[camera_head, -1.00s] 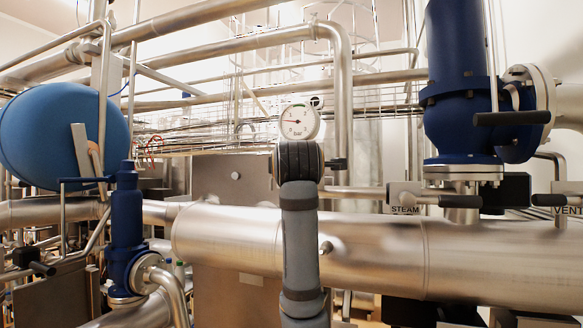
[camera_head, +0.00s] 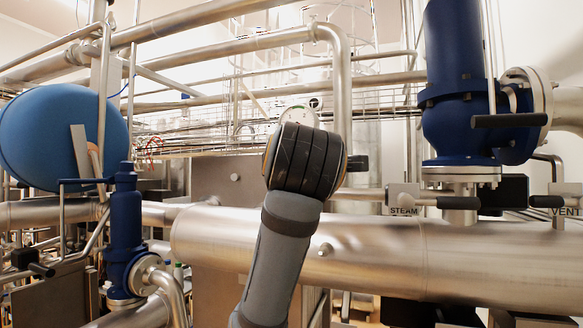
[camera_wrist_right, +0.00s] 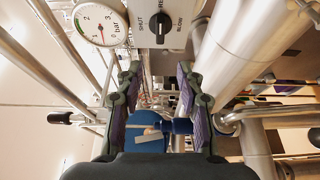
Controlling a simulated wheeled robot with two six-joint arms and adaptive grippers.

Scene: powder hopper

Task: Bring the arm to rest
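A grey arm of mine with a dark ribbed joint (camera_head: 305,160) rises from the bottom of the head view and leans right. It stands in front of the large steel pipe (camera_head: 390,250) and hides most of the pressure gauge (camera_head: 300,116). No gripper shows in the head view. In the right wrist view my right gripper (camera_wrist_right: 158,108) is open with its two fingers wide apart and nothing between them. My left gripper is in neither view.
The wrist view shows the gauge (camera_wrist_right: 101,25) and a black selector knob (camera_wrist_right: 161,27) close by. A blue tank (camera_head: 55,140) stands at left, a blue valve (camera_head: 460,100) at right. Black-handled STEAM (camera_head: 405,200) and VENT (camera_head: 560,202) levers stick out near the pipe.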

